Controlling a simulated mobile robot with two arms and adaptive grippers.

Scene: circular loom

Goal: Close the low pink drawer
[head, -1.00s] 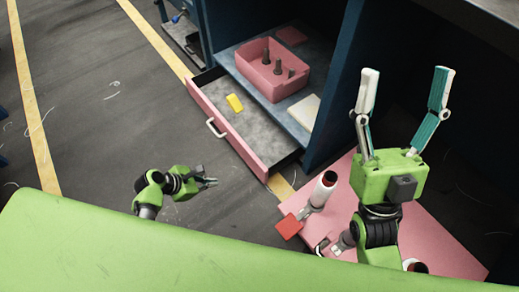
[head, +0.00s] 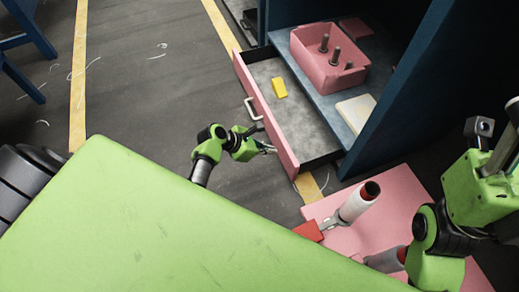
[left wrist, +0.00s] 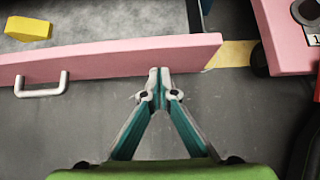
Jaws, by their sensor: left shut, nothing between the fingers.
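The low pink drawer (head: 265,110) is pulled out of the blue cabinet (head: 400,85). Its pink front also shows in the left wrist view (left wrist: 110,57), with a white handle (left wrist: 41,86). A yellow block (head: 280,88) lies inside the drawer. My left gripper (head: 270,150) is close to the outer side of the drawer front, near its right end. In the left wrist view the fingertips (left wrist: 160,74) are together and empty, at the lower edge of the front; I cannot tell if they touch it. My right gripper (head: 507,140) is at the right edge, its fingers mostly cut off.
A pink bin (head: 310,70) with several dark pegs stands on the cabinet shelf above the drawer, with a pale block (head: 356,111) beside it. A pink platform (head: 400,195) with red-and-white cylinders (head: 357,203) is right of the drawer. Floor left of the drawer is clear.

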